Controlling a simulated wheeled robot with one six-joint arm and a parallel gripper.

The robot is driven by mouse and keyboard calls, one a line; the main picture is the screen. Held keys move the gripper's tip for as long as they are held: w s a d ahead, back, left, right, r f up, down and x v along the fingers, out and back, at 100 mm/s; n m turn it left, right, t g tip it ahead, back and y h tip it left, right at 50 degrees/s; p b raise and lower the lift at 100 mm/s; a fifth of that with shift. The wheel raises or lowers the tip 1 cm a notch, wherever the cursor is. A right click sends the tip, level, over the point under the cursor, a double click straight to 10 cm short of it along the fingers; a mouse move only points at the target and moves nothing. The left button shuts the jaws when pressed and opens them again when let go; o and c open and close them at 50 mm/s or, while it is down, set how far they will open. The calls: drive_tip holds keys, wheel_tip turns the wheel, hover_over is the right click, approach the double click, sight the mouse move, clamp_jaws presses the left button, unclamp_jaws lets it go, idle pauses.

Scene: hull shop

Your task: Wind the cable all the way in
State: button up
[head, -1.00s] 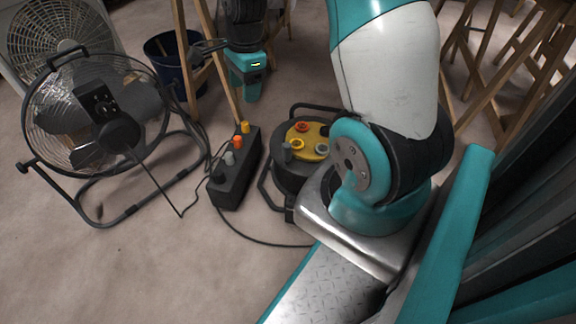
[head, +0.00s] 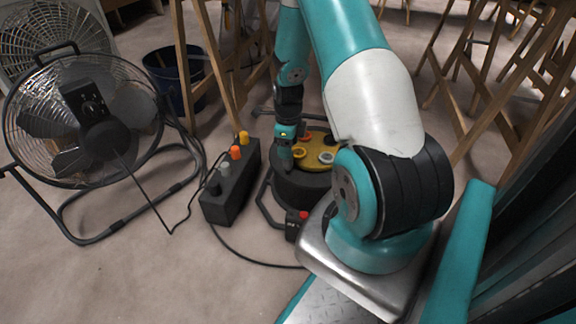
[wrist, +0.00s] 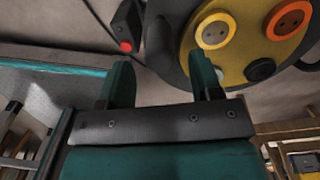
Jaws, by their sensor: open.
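The cable reel (head: 300,188) is a black drum with a yellow face (head: 318,150) that bears several round coloured sockets. It stands on the floor in a black tube frame. Black cable (head: 245,260) runs over the floor from beside the reel toward the socket box. My gripper (head: 284,160) is over the left part of the reel face. In the wrist view my gripper (wrist: 162,80) is open, with two teal fingers apart. The right finger overlaps the edge of the yellow face (wrist: 240,48). A dark rounded part lies near the fingers; I cannot tell whether they touch it. The grey knob seen earlier on the reel is hidden.
A black box (head: 232,185) with coloured knobs stands left of the reel. A floor fan (head: 85,120) stands farther left, a blue bucket (head: 172,80) behind. Wooden trestle legs (head: 215,60) rise behind the reel. A small box with a red button (head: 303,216) sits at the reel's front.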

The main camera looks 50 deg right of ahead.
wheel_tip(320, 180, down, 5)
drive_tip(key=shift+b, duration=0.95)
